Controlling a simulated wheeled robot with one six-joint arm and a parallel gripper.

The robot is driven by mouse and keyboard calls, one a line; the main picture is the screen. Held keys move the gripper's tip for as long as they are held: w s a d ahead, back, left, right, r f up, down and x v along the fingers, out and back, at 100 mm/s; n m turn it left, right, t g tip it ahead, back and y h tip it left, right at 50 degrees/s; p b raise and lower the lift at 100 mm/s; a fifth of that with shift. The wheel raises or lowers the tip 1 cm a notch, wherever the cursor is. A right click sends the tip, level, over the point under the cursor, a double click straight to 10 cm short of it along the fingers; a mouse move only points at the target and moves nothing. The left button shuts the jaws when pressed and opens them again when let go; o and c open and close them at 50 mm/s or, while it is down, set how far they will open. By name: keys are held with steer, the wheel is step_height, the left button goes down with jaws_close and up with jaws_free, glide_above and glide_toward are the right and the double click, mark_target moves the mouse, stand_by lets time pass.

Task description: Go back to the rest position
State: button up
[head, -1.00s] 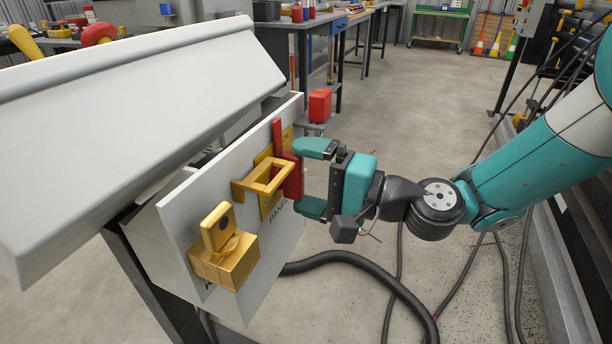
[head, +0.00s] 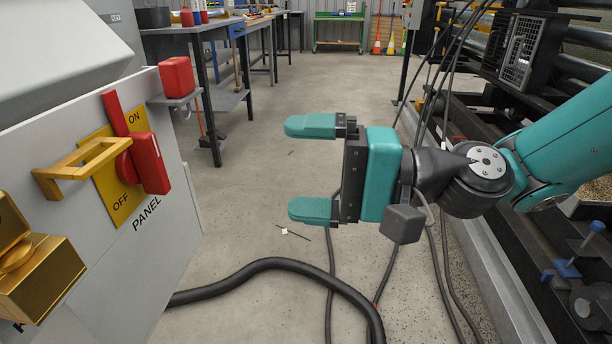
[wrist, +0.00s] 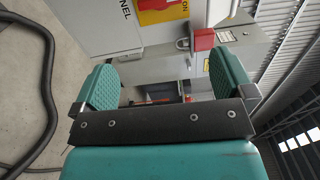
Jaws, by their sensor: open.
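My gripper (head: 312,169) is open and empty in the head view. Its two teal fingers point left, and it hangs over the floor to the right of the panel box, apart from it. In the wrist view my gripper (wrist: 165,85) shows both fingers spread with nothing between them. The grey panel box (head: 110,262) stands at the left, with a red rotary handle (head: 150,163) on a yellow ON/OFF plate (head: 122,203). A yellow hasp bracket (head: 62,180) sticks out beside the handle. Part of the yellow plate (wrist: 160,14) shows at the top of the wrist view.
A brass-coloured padlock-like block (head: 45,280) is at the lower left. A red block (head: 177,77) sits on a small shelf (head: 178,100). Workbenches (head: 190,32) line the back left. Dark machinery (head: 530,50) stands right. A thick black hose (head: 270,264) crosses the open floor.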

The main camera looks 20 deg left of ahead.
steer(key=s+d+f+n+t+h+p, duration=0.1)
steer(key=s+d+n+h, duration=0.15)
steer(key=d+h, duration=0.4)
steer(key=s+d+f+n+t+h, duration=0.1)
steer(key=s+d+f+h, duration=0.2)
steer(key=d, duration=0.7)
steer(key=s+d+n+t+h+p, duration=0.15)
steer(key=s+d+h, duration=0.25)
steer(key=d, duration=0.4)
step_height(320, 180, up, 30)
steer(key=p, duration=3)
steer(key=shift+w+a+r+g, duration=0.25)
steer(key=shift+a+g, duration=0.1)
steer(key=shift+a, duration=0.05)
